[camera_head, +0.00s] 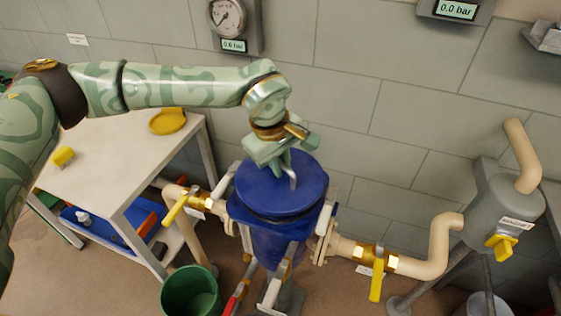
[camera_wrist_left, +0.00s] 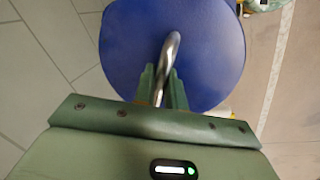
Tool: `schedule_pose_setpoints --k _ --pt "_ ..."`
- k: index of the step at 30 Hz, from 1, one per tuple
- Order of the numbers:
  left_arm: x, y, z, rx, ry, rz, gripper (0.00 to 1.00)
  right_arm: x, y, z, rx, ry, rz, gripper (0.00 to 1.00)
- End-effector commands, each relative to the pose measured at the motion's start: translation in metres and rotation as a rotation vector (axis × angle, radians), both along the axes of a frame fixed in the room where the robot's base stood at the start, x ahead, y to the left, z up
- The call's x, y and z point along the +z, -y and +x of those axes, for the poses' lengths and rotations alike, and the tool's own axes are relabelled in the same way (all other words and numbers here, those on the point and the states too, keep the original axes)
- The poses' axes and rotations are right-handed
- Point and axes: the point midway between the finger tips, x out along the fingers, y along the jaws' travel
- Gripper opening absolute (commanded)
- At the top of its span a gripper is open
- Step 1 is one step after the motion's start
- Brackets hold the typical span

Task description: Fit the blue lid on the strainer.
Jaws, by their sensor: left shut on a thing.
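The blue lid (camera_head: 262,190) is a round disc with a bent metal handle on top. It is over the top of the blue strainer (camera_head: 272,240), in the middle of the head view. The lid covers the strainer's mouth, and I cannot tell whether it is fully seated or slightly above the rim. My left gripper (camera_head: 288,168) comes down from above and is shut on the lid's handle. In the left wrist view the lid (camera_wrist_left: 172,50) fills the top middle, with the metal handle between the fingers of the gripper (camera_wrist_left: 165,88). My right gripper is not in view.
Beige pipes with yellow-handled valves (camera_head: 175,208) (camera_head: 376,282) join the strainer on both sides. A white table (camera_head: 110,150) stands at the left with a yellow round piece (camera_head: 168,121) on it. A green bucket (camera_head: 190,292) is on the floor in front. A tiled wall is behind.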

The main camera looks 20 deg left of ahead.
Motion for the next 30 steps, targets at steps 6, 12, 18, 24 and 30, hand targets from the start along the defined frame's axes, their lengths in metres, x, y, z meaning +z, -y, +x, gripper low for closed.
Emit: schedule_pose_setpoints --k 6,12,18,24,30 --pt "-0.003 0.0 0.001 0.0 0.003 -0.002 0.0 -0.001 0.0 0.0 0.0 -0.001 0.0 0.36" --pt "-0.011 0.0 0.001 0.0 0.003 -0.002 0.0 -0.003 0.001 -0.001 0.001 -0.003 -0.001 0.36" --pt "-0.016 0.0 0.001 0.0 0.004 -0.001 0.0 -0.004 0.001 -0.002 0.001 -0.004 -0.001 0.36" --pt "-0.015 0.0 0.001 0.0 0.004 -0.001 0.0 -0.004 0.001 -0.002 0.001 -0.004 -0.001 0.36" --pt "-0.015 0.0 0.001 0.0 0.004 -0.001 0.0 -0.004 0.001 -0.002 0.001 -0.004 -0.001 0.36"
